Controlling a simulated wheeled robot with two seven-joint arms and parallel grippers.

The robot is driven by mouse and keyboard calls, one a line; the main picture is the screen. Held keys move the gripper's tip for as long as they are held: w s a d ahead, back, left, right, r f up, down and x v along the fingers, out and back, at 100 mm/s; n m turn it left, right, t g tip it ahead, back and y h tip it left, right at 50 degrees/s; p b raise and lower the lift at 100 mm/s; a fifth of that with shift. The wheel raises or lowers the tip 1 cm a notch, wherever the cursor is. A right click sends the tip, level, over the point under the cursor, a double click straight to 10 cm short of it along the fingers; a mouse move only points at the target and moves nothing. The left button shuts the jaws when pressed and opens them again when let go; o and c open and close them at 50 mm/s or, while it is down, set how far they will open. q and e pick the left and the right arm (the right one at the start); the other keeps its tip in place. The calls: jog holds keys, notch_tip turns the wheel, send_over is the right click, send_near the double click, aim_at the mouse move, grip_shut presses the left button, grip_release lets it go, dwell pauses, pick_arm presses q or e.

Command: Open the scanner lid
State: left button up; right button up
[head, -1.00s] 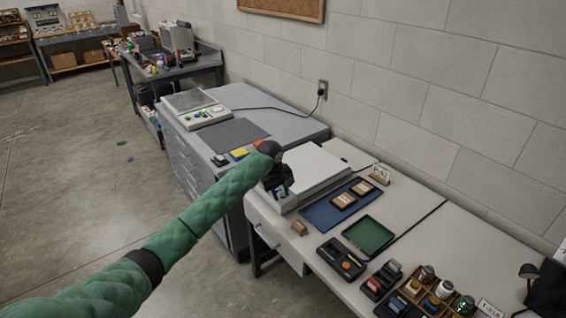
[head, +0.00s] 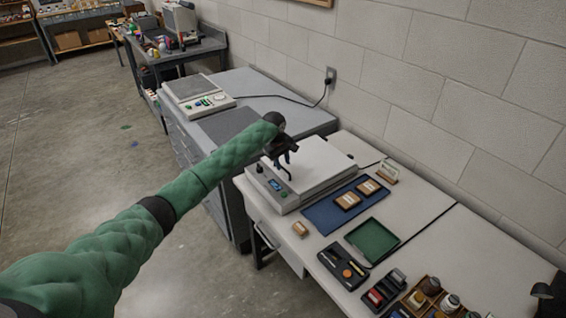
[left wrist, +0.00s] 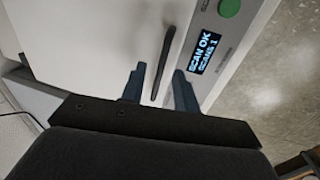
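The scanner (head: 330,187) is a pale flat box with a white lid (head: 318,163), lying shut, on the near table. A dark bar-shaped handle (left wrist: 164,62) stands at the lid's front edge in the left wrist view. My left gripper (head: 282,156) is above the lid's front part. In the left wrist view it (left wrist: 159,70) is open, with blue-grey fingers on both sides of the handle's lower end. I cannot tell if they touch it. The lit display (left wrist: 206,52) reads "SCAN OK", beside a green button (left wrist: 230,8). My right gripper is not in view.
A blue mat (head: 323,214) with two framed items lies right of the scanner. A green tray (head: 372,239), a small tan block (head: 300,229) and a black tool tray (head: 341,264) are nearer. A grey cabinet (head: 280,107) with another device stands behind, near the wall.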

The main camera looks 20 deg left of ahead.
pick_arm(q)
jog(key=shift+s+d+f, duration=0.1)
jog(key=shift+f, duration=0.65)
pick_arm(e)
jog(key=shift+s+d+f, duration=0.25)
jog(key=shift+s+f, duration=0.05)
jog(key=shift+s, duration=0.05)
pick_arm(q)
jog(key=shift+c, duration=0.2)
grip_shut()
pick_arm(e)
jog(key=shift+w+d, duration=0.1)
